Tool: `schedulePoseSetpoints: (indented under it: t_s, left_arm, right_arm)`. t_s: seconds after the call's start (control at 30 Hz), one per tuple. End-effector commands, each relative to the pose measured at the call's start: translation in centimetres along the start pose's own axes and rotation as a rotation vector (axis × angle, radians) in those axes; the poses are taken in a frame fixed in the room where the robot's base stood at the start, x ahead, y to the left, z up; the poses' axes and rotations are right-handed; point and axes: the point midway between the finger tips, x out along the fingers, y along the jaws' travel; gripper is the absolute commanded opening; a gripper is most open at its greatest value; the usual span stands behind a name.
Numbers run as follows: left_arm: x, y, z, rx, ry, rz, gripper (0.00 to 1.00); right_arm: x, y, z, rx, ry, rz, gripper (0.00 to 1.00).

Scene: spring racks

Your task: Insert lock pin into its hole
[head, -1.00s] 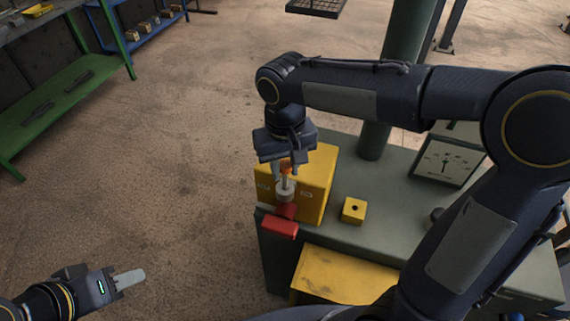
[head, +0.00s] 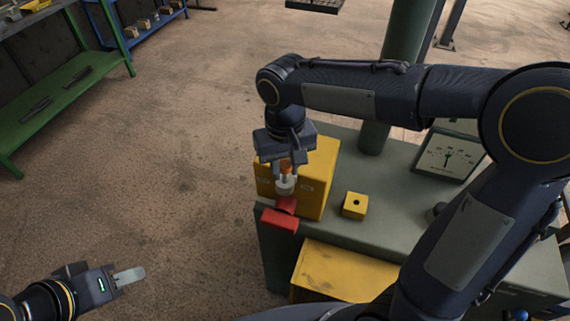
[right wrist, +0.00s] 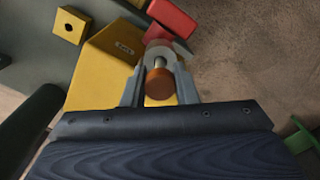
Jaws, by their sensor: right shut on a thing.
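The lock pin (right wrist: 159,79) has an orange head and a short metal shaft. My right gripper (head: 287,168) is shut on it, with one finger on each side in the right wrist view. The shaft points at a grey round collar (head: 285,186) at the front of the yellow box (head: 318,184). A red handle (head: 280,219) sits just below the collar. The hole itself is hidden, and I cannot tell how deep the shaft sits. My left gripper (head: 130,277) is low at the left, over the floor, away from the box; its jaw opening is unclear.
The box stands on a grey-green bench (head: 385,205). A small yellow block with a hole (head: 355,205) and a dial gauge (head: 448,155) stand to its right, with a green post (head: 395,80) behind. A green rack (head: 70,90) is at far left. The floor between is clear.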

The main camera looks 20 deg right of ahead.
Motion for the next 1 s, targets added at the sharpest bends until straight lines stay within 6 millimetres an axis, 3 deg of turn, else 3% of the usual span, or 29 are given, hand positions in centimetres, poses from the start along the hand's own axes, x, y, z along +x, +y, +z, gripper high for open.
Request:
schedulePoseSetpoints:
  t_s: [0.7, 0.73, 0.9, 1.0]
  left_arm:
    - [1.2, -0.5, 0.6, 0.000, 0.000, 0.000, 0.36]
    - [1.2, -0.5, 0.6, 0.000, 0.000, 0.000, 0.36]
    - [1.1, -0.5, 0.6, 0.000, 0.000, 0.000, 0.36]
    - [1.1, -0.5, 0.6, 0.000, 0.000, 0.000, 0.36]
  right_arm:
    - [1.9, 0.0, 0.0, 0.000, 0.000, 0.000, 0.00]
    - [1.9, 0.0, 0.0, 0.000, 0.001, 0.000, 0.28]
    - [1.8, 0.0, 0.0, 0.000, 0.000, 0.000, 0.50]
    - [1.8, 0.0, 0.0, 0.000, 0.000, 0.000, 0.52]
